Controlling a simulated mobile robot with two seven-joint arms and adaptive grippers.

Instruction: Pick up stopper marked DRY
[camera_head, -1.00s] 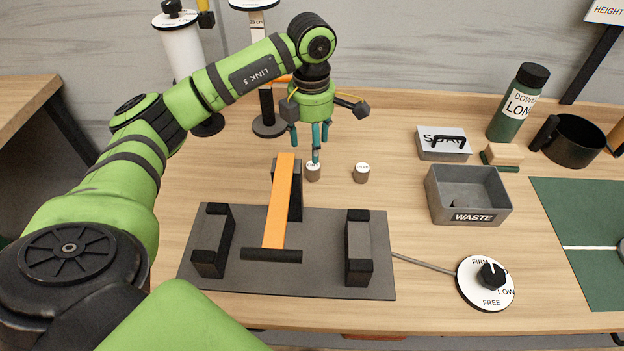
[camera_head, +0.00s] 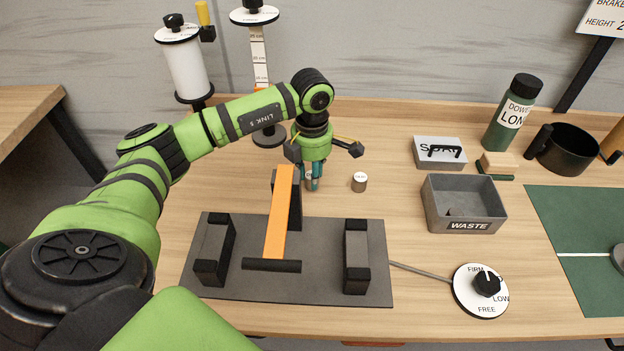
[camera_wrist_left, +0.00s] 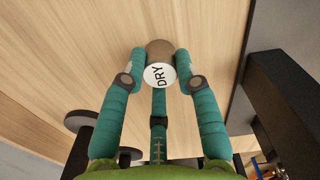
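The stopper marked DRY (camera_wrist_left: 159,72) is a short brown cylinder with a white top, seen between my left gripper's teal fingers in the left wrist view. The fingers of my left gripper (camera_wrist_left: 160,66) close around it, with fingertips against its sides. In the head view my left gripper (camera_head: 311,181) points down at the table behind the orange bar, and the fingers mostly hide the stopper. I cannot tell whether the stopper still touches the table. A second stopper (camera_head: 359,182) with a white top stands apart to the right; its label is too small to read. My right gripper is not in view.
An orange bar (camera_head: 281,213) rises from a grey base plate (camera_head: 320,285) with two dark side blocks, close in front of my gripper. A grey WASTE bin (camera_head: 466,224) and a dial (camera_head: 464,296) stand to the right. A measuring post (camera_head: 259,60) stands behind.

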